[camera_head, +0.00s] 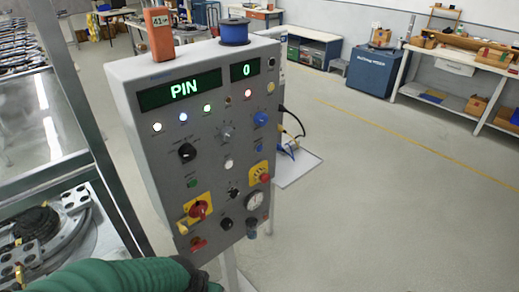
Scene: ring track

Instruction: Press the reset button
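A grey control panel (210,165) stands on a post in the middle of the camera_head view. Its green displays read "PIN" (185,90) and "0" (246,70). Below a row of small lamps are a black knob (187,152), a blue knob (261,118), and a green (192,183), a white (228,164) and a blue (259,148) button. Labels are too small to read, so I cannot tell which button is reset. My green-sleeved arm crosses the bottom left, in front of and below the panel. Neither gripper is in view.
A red rotary switch on a yellow plate (198,210) and a gauge (254,200) sit low on the panel. An orange device (158,34) and a blue spool (233,32) stand on top. A metal frame is close at left. Floor at right is clear.

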